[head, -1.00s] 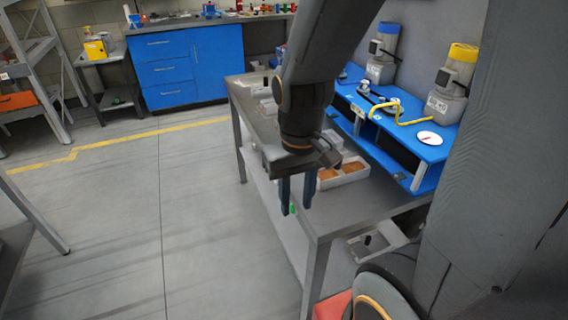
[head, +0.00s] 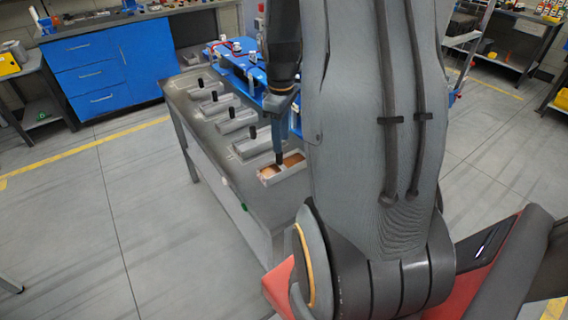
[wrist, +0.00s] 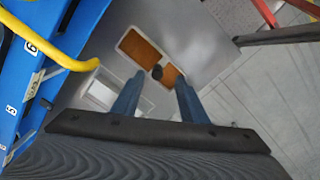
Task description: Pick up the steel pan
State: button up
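A steel pan (head: 268,182) with two brown-filled compartments sits at the near end of the grey table. It also shows in the wrist view (wrist: 151,63), with a dark upright knob (wrist: 157,72) between its compartments. My gripper (head: 279,157) points down over this pan. In the wrist view my gripper (wrist: 159,84) has its two blue fingers apart, with the knob in line with the gap between them. I cannot tell whether the fingertips reach down beside the knob. My arm hides part of the pan's right end in the head view.
Several grey pans (head: 235,121) with black knobs stand in a row farther along the table (head: 205,150). A blue rack (head: 238,62) runs along the table's far side; its yellow hose (wrist: 60,57) is close in the wrist view. Floor to the left is clear.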

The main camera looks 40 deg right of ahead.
jog(key=shift+w+f+p, duration=0.2)
jog(key=shift+f+p, duration=0.35)
jog(key=shift+f, duration=1.35)
jog(key=shift+w+f+p, duration=0.2)
jog(key=shift+f+p, duration=0.3)
jog(key=shift+f, duration=1.35)
jog(key=shift+c, duration=0.5)
grip_shut()
